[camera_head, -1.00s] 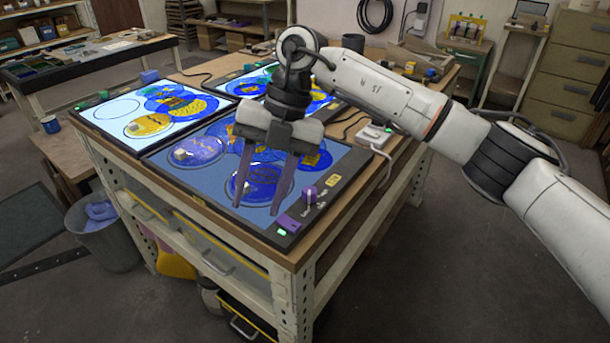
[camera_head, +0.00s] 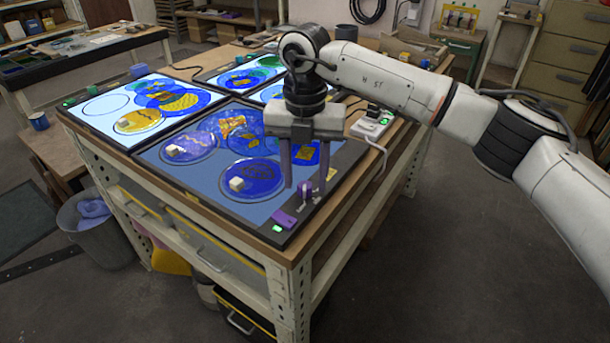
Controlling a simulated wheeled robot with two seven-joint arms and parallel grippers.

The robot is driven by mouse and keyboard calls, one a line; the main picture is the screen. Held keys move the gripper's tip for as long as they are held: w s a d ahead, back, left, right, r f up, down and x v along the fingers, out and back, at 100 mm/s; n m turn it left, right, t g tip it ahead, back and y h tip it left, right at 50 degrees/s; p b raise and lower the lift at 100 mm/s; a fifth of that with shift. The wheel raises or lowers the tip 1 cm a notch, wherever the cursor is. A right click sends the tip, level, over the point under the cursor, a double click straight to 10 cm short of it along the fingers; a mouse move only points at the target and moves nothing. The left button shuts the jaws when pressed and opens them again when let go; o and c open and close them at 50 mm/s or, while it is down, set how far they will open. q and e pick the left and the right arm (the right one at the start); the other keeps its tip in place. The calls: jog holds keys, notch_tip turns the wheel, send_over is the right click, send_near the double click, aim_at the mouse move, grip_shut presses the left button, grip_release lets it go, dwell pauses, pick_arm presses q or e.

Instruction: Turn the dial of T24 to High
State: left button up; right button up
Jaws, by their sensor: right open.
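The nearest light panel (camera_head: 215,202) on the table glows a dim grey-blue. On the black strip along its right edge is a small purple dial (camera_head: 305,187), with pale marks beside it that are too small to read. A yellow label (camera_head: 331,174) sits farther up the strip; I cannot read its number. My right gripper (camera_head: 306,189) points down, open, with one finger on each side of the dial. I cannot tell whether the fingers touch it. My left gripper is out of view.
Painted glass discs with small pale blocks, such as this one (camera_head: 237,184), lie on the near panel. A purple block (camera_head: 284,218) is at its front corner beside a green light. Brighter panels (camera_head: 98,108) lie behind. A white power box (camera_head: 370,128) with a cable is at the right.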

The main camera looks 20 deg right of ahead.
jog(key=shift+f, duration=0.3)
grip_shut()
